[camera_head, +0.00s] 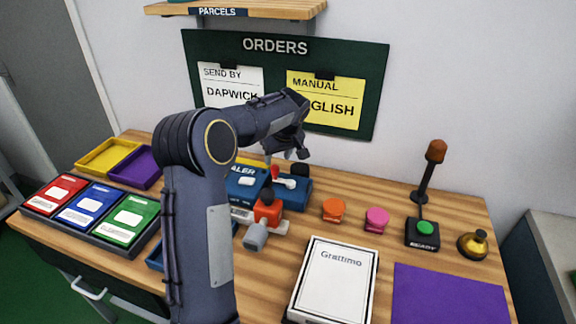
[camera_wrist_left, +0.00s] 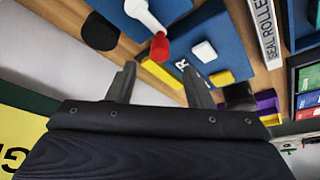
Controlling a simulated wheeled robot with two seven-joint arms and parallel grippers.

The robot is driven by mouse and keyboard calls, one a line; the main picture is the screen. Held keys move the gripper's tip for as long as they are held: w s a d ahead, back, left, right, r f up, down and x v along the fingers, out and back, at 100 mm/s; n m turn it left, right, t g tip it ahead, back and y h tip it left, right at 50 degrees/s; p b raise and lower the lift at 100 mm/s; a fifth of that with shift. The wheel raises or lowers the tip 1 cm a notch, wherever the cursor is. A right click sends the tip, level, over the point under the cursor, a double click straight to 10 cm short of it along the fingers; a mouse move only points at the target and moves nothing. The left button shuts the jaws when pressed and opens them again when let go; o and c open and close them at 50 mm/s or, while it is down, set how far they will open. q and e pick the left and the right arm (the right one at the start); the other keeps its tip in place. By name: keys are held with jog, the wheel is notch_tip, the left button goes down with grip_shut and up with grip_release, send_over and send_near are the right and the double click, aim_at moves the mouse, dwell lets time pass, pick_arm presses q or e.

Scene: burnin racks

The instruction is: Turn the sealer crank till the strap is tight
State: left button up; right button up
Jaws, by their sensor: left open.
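The blue sealer (camera_head: 243,190) stands on the desk behind my left forearm, which hides part of it. Its white crank (camera_head: 289,183) has a red knob (camera_head: 275,171). In the left wrist view the crank arm (camera_wrist_left: 143,12) ends in the red knob (camera_wrist_left: 160,47), beside a white button (camera_wrist_left: 204,51) on the blue top. My left gripper (camera_head: 290,152) is above the back of the sealer. In the wrist view its two fingers (camera_wrist_left: 159,80) are spread, with the knob beyond their tips and nothing between them. I cannot make out the strap. My right gripper is not in view.
A red tool with a grey end (camera_head: 256,236) lies in front of the sealer. A black cylinder (camera_head: 300,170) stands beside the crank. Orange (camera_head: 333,209) and pink (camera_head: 377,219) pieces, a white box (camera_head: 335,281) and a lamp (camera_head: 430,170) are to the right.

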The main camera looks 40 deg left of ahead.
aim_at(275, 166)
pick_arm(q)
jog(key=x, duration=0.6)
jog(key=c, duration=1)
jog(key=shift+w, duration=0.1)
